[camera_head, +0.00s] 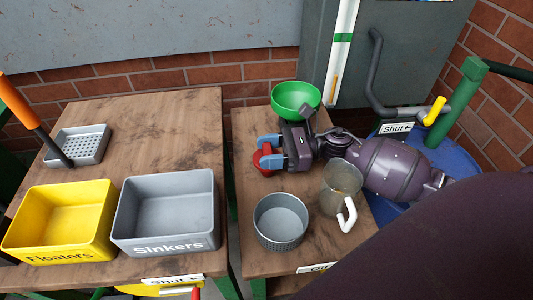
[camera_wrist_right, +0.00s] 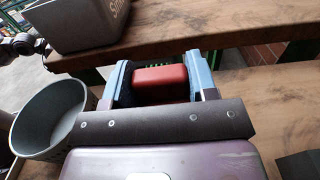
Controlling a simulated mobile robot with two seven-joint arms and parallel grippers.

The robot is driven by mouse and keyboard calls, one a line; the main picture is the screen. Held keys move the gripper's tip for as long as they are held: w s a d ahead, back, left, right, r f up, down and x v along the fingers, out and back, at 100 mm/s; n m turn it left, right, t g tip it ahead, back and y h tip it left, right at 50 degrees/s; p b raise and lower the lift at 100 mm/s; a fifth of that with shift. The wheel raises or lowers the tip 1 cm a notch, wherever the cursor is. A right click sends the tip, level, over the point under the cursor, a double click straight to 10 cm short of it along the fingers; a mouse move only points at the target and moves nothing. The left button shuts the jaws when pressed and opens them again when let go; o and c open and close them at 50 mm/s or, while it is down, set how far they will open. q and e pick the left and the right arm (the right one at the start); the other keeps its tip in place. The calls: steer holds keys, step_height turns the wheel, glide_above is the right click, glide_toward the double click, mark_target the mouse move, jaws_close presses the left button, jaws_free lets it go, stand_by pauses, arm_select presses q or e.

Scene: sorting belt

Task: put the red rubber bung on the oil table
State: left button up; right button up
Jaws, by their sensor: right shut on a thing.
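The red rubber bung (camera_head: 265,160) is held between the blue fingertips of my right gripper (camera_head: 269,153). It appears over the left part of the oil table (camera_head: 291,270), near that table's left edge. In the right wrist view the bung (camera_wrist_right: 160,83) lies between the blue fingers of the gripper (camera_wrist_right: 160,82). The gap between the two tables shows just beyond it, and I cannot tell its height above the wood. My left gripper is not in view.
The oil table also carries a grey round pot (camera_head: 281,222), a clear jug (camera_head: 339,187) with a white handle, and a green funnel (camera_head: 294,95). The left table holds a yellow Floaters bin (camera_head: 58,257), a grey Sinkers bin (camera_head: 165,246) and a perforated tray (camera_head: 94,137).

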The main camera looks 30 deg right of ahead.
steer(key=shift+f, duration=0.6)
steer(key=shift+r, duration=0.1)
steer(key=shift+f, duration=0.25)
steer(key=o, duration=1.2)
steer(key=shift+r, duration=0.1)
